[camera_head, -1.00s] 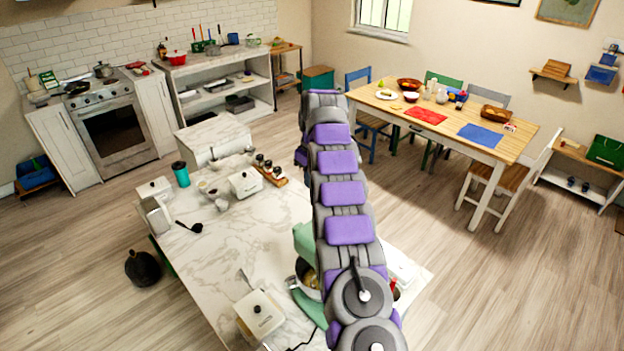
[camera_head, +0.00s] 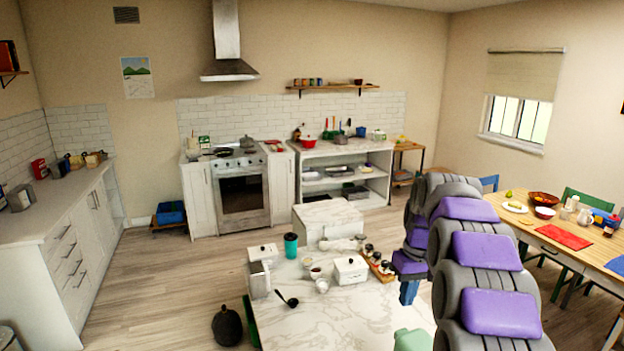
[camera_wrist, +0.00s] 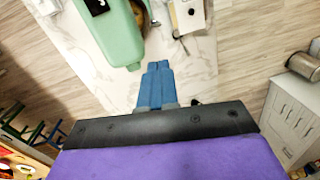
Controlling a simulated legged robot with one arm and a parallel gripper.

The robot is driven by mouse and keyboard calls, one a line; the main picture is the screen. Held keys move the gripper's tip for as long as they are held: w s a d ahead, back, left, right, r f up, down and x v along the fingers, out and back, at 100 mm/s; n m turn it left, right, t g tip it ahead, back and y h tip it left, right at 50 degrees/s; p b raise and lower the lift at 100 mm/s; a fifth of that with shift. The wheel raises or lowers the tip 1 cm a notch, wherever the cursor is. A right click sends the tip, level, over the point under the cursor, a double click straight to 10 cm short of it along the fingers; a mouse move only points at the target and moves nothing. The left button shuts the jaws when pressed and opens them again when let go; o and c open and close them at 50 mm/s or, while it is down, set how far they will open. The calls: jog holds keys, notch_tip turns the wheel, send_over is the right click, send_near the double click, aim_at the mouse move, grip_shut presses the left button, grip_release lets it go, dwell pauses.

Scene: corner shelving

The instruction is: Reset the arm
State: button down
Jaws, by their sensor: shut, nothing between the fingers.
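My arm, grey with purple pads, rises at the right of the head view. My gripper (camera_wrist: 158,68) has blue fingers that lie together, with nothing between them. In the wrist view it is above the white marble island (camera_wrist: 195,75), beside a mint-green stand mixer (camera_wrist: 115,35). In the head view, blue gripper parts (camera_head: 409,291) show below the arm's bend, by the right side of the island (camera_head: 340,318). Only a small part of the mixer (camera_head: 412,340) shows there, at the bottom edge.
The island holds white canisters (camera_head: 350,269), a teal cup (camera_head: 291,245), a black ladle (camera_head: 288,299) and a spice rack (camera_head: 380,266). A wooden dining table (camera_head: 545,238) stands at the right. Open floor (camera_head: 185,290) lies left of the island.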

jog(key=s+a+f+m+b, duration=0.1)
jog(key=s+a+f+b, duration=0.1)
jog(key=s, duration=1.2)
jog(key=s+a+f+m+b, duration=0.1)
jog(key=s+a+f+b, duration=0.2)
jog(key=s+f, duration=0.4)
jog(key=s+a+f+g+h+b, duration=0.1)
jog(key=s+a+f+b, duration=0.1)
jog(key=s, duration=1.9)
notch_tip(320, 180, down, 2)
jog(key=shift+s+a+f+m+b, duration=0.2)
jog(key=shift+a+m+b, duration=0.2)
jog(key=shift+b, duration=0.45)
